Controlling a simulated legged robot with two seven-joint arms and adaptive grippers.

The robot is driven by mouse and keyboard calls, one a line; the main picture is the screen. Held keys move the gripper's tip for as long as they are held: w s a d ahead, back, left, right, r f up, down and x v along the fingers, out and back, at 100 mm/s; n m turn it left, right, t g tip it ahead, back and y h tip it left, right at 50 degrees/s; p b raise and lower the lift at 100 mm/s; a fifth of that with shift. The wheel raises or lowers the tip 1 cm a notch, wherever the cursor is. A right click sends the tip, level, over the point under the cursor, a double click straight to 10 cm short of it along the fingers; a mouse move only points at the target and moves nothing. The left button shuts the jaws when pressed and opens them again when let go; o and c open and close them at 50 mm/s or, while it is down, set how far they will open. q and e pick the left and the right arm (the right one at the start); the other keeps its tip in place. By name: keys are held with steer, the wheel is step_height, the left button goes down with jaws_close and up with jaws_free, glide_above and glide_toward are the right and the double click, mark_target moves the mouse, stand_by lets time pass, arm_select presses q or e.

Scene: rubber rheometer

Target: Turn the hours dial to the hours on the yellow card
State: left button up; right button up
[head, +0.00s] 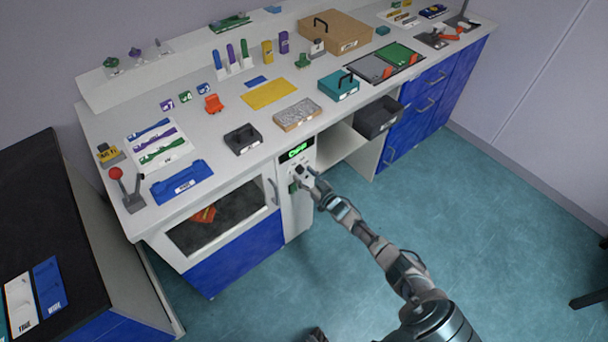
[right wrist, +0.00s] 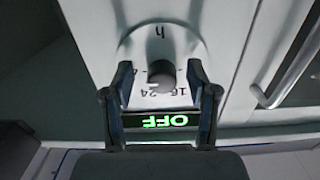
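The hours dial is a dark round knob (right wrist: 161,74) on a pale round plate marked "h", with "16" and "24" legible, in the right wrist view. A green-lit display (right wrist: 165,122) beside it reads "OFF", upside down in that view; the display also shows in the head view (head: 294,151). My right gripper (right wrist: 161,76) is open, one finger on each side of the knob with gaps visible; in the head view it is at the panel (head: 302,177). A flat yellow sheet (head: 269,94) lies on the counter; I cannot read any hours on it.
A glass-fronted oven door (head: 225,218) is left of the panel. The counter above holds a black box (head: 243,139), a speckled block (head: 297,115) and a teal case (head: 338,87). The floor in front is mostly clear.

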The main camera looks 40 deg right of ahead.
steer(key=shift+r, duration=0.2)
arm_select(q)
steer(key=shift+s+r, duration=0.1)
steer(key=shift+r, duration=0.05)
arm_select(e)
steer(key=s+d, duration=0.1)
steer(key=s, duration=1)
steer(key=shift+s, duration=0.4)
steer(key=shift+f, duration=0.1)
